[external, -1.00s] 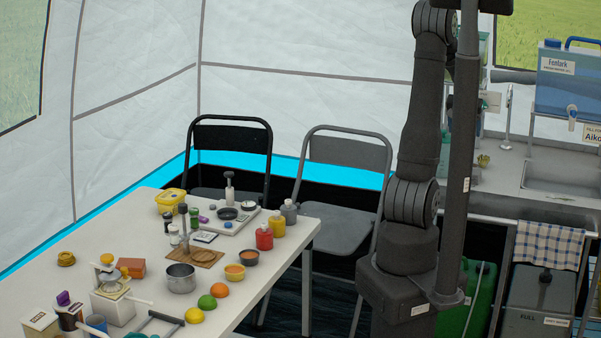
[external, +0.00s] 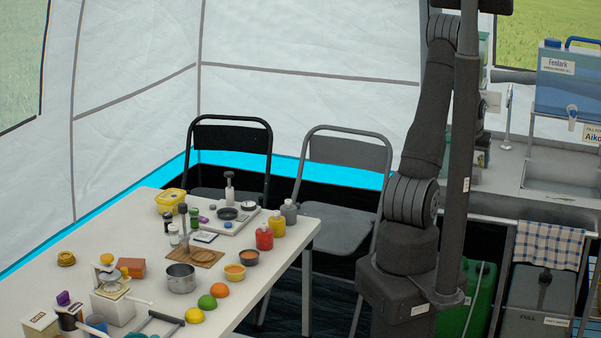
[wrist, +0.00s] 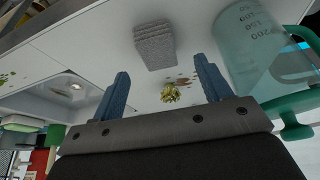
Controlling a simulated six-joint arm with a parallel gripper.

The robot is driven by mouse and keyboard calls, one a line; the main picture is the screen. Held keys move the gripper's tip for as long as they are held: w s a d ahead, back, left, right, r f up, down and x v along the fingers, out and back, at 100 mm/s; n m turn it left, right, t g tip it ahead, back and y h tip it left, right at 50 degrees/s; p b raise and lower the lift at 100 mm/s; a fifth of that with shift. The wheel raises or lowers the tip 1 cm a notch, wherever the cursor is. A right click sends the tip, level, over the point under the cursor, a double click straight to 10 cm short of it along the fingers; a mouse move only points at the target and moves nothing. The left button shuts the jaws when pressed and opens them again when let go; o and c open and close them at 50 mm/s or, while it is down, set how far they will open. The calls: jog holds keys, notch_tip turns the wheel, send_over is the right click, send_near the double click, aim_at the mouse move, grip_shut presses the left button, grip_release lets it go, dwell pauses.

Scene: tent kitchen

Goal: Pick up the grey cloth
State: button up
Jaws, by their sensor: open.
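The grey cloth (wrist: 155,46) lies folded in a small stack on the white counter, in the upper middle of the wrist view. My gripper (wrist: 162,88) is open and empty, with its two blue fingers spread apart. The cloth is beyond the fingertips, roughly between their lines and apart from them. In the external view my gripper and the cloth are hidden behind my arm and the dark pole.
A clear measuring jug (wrist: 262,50) with a green handle stands close to the right finger. A small yellow-green crumpled thing (wrist: 171,93) lies between the fingers' lines. A sink (wrist: 75,88) is at the left. A table (external: 130,215) holds many items.

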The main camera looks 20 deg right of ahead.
aim_at(474, 171)
jog(key=shift+s+x, duration=0.1)
jog(key=shift+x, duration=1.25)
jog(key=shift+s+x, duration=0.15)
jog(key=shift+x, duration=1.2)
jog(key=c, duration=1.1)
